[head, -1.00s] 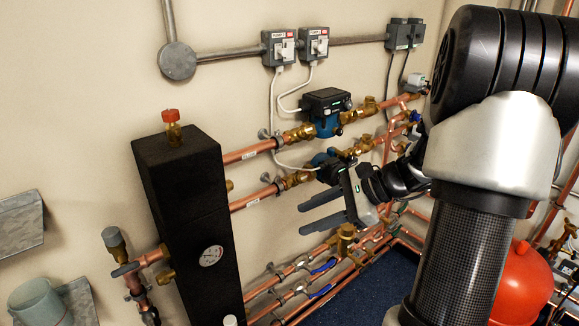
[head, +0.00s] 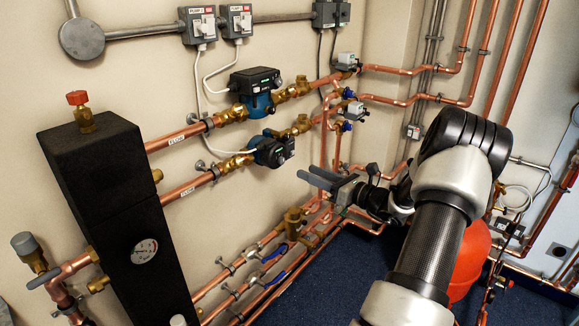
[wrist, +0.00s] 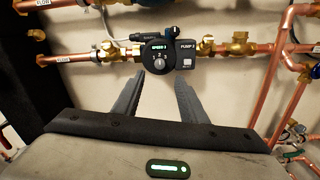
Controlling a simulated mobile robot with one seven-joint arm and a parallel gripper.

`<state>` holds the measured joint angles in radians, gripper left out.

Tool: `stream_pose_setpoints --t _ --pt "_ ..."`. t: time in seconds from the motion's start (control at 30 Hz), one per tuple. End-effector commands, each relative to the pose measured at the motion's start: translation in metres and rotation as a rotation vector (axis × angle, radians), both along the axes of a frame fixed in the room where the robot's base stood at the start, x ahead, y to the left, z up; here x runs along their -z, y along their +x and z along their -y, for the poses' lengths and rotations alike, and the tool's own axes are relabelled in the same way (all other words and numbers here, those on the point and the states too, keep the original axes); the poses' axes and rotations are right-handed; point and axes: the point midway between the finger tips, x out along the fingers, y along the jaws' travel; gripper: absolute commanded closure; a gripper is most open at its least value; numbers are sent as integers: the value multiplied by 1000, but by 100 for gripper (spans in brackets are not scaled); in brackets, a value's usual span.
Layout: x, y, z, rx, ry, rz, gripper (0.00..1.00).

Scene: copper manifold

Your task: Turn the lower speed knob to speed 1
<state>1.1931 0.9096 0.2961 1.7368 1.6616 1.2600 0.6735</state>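The lower pump (head: 272,149) sits on the lower copper pipe, below the upper pump (head: 258,92). In the wrist view its black round face bears the grey speed knob (wrist: 159,63), with a green lit "SPEED" label above it; I cannot read the digit surely. A "PUMP 2" box (wrist: 186,55) is just right of it. My gripper (head: 309,172) is open and empty, to the right of and slightly below the lower pump in the head view. In the wrist view my gripper's fingers (wrist: 160,76) point toward the knob, one on each side below it, apart from it.
Copper pipes with brass fittings (head: 294,222) run below the pumps. A black insulated column (head: 128,220) stands at left. Grey switch boxes (head: 236,20) hang above with white cables. A red vessel (head: 470,262) stands behind my arm. Blue floor (head: 330,275) is open below.

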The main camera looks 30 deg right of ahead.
Motion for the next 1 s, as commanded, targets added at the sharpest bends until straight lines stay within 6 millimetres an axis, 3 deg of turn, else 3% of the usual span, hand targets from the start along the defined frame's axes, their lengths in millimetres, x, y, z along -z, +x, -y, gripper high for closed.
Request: stream_pose_setpoints --t 0.2,0.4,0.83,0.87,1.0 --pt "1 45 -17 -3 -2 0 61" --pt "0 72 -26 -1 -1 0 61" --pt "0 83 -29 0 -2 -2 61" --pt "0 83 -29 0 -1 -1 63" --pt "0 83 -29 0 -1 -1 87"
